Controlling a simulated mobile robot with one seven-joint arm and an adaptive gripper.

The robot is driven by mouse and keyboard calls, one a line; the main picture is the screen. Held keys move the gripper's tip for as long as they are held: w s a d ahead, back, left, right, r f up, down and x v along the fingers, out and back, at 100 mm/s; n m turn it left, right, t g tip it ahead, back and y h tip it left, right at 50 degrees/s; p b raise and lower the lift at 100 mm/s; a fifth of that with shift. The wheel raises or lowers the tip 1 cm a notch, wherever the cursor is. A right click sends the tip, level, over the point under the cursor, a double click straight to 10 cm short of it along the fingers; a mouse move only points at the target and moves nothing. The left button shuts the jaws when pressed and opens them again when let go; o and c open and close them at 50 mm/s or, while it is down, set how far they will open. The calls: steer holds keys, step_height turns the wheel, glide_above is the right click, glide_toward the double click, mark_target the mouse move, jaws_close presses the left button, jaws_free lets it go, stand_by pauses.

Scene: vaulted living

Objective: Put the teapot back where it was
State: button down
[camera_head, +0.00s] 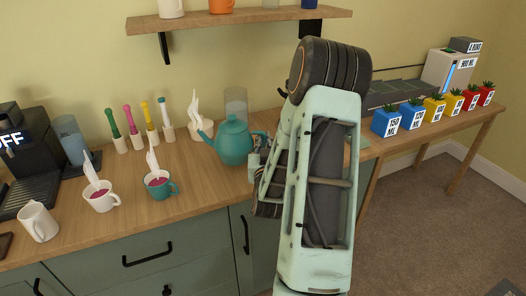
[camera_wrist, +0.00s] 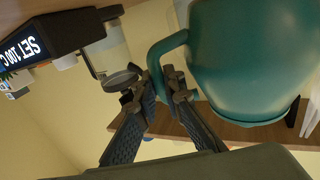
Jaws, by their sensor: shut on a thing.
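The teal teapot (camera_head: 232,142) is upright at the back middle of the wooden counter, with its spout to the left. It fills the upper right of the wrist view (camera_wrist: 255,55). My gripper (camera_head: 257,158) is at its right side. In the wrist view, my gripper's fingers (camera_wrist: 165,78) are closed on the teapot's handle (camera_wrist: 163,48). My arm hides the counter to the right of the teapot. Whether the teapot's base touches the counter or hangs just above it, I cannot tell.
A steaming white vessel (camera_head: 200,126) and a clear glass (camera_head: 236,103) stand close behind the teapot. In front left are a teal mug (camera_head: 163,191) and a white mug (camera_head: 103,201), both with red drink. Labelled plant boxes (camera_head: 386,122) line the right. A shelf (camera_head: 240,20) hangs above.

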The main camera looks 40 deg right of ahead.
steer(key=shift+w+d+f+b, duration=0.1)
steer(key=shift+w+f+b, duration=0.15)
steer(key=shift+f+b, duration=0.45)
steer(key=shift+w+f+b, duration=0.2)
steer(key=shift+f+b, duration=0.1)
steer(key=shift+f, duration=0.8)
steer(key=shift+f, duration=0.2)
steer(key=c, duration=2)
jaws_free()
steer(key=shift+f, duration=0.1)
steer(key=shift+c, duration=0.2)
